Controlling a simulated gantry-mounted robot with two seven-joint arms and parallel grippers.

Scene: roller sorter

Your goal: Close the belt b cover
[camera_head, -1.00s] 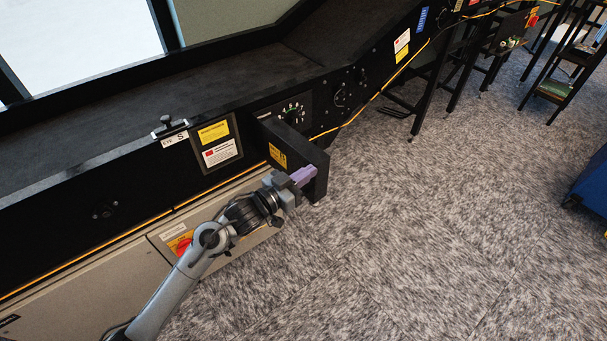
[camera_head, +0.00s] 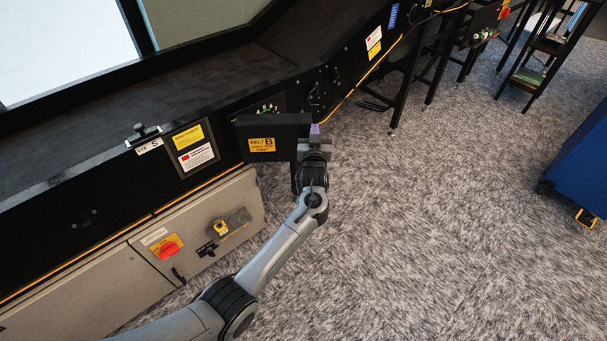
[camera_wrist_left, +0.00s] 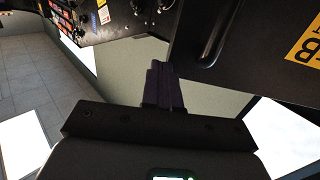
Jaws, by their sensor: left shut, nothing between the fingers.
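The belt B cover (camera_head: 284,129) is a black panel with a yellow "BELT B" label, on the front of the black machine. Its labelled face is toward the head camera, and part of the dial panel (camera_head: 267,109) shows above its top edge. The cover appears to stand out from the machine front. My left gripper (camera_head: 314,130) is shut and empty, its purple fingertips at the cover's right edge. In the left wrist view, the fingers (camera_wrist_left: 163,87) are beside the cover (camera_wrist_left: 245,45); contact is unclear. My right gripper is not in view.
A red switch (camera_head: 169,249) and a yellow button (camera_head: 221,227) are on the beige cabinet below. Black legs and a rack (camera_head: 535,75) stand at the upper right, with a blue bin (camera_head: 582,165) at the right edge. Open carpet lies right of my arm.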

